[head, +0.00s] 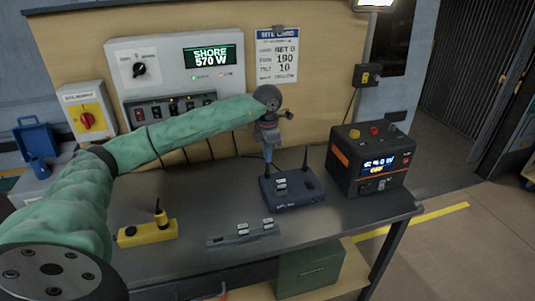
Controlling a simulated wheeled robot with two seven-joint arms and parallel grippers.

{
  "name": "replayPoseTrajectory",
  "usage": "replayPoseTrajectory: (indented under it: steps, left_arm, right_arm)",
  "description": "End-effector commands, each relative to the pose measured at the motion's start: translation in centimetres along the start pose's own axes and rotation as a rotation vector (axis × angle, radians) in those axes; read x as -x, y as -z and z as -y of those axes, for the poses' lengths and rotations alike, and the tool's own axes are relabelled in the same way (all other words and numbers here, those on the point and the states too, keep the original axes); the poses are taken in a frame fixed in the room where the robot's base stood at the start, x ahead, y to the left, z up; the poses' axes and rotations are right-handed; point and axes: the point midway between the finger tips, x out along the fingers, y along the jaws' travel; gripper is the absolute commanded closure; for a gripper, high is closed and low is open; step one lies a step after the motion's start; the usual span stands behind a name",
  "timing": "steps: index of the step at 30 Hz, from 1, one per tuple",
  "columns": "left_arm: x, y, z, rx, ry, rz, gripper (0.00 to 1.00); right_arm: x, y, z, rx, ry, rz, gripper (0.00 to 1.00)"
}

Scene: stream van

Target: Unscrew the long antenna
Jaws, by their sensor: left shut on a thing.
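A dark blue router box (292,192) sits on the grey bench, with a thin black antenna (305,159) standing upright at its back right. My left gripper (269,157) points down at the box's back left corner and is shut on the antenna there. Only a short length of that held antenna (268,169) shows below the fingers; the rest is hidden by the gripper, so I cannot compare the two lengths. My right gripper is not in view.
A black and orange power unit (370,163) stands right of the router. A yellow block with a short black stub (147,233) and a grey strip with labelled tabs (242,235) lie in front. The bench front right (340,222) is clear.

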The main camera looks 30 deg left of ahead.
Motion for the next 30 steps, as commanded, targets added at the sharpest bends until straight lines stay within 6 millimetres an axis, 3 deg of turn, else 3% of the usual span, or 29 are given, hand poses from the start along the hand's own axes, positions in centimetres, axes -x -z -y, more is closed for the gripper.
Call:
replayPoseTrajectory:
  steps: [11, 21, 30]
  left_arm:
    - [-0.02, 0.00, 0.02, 0.030, 0.000, 0.000, 1.00]
    - [0.02, -0.01, 0.02, 0.320, 0.000, 0.000, 1.00]
    - [0.01, 0.00, 0.01, 0.358, 0.000, 0.000, 1.00]
  right_arm:
    - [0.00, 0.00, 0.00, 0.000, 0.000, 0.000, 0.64]
    - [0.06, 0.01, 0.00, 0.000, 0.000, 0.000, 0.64]
    - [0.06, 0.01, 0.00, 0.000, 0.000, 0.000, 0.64]
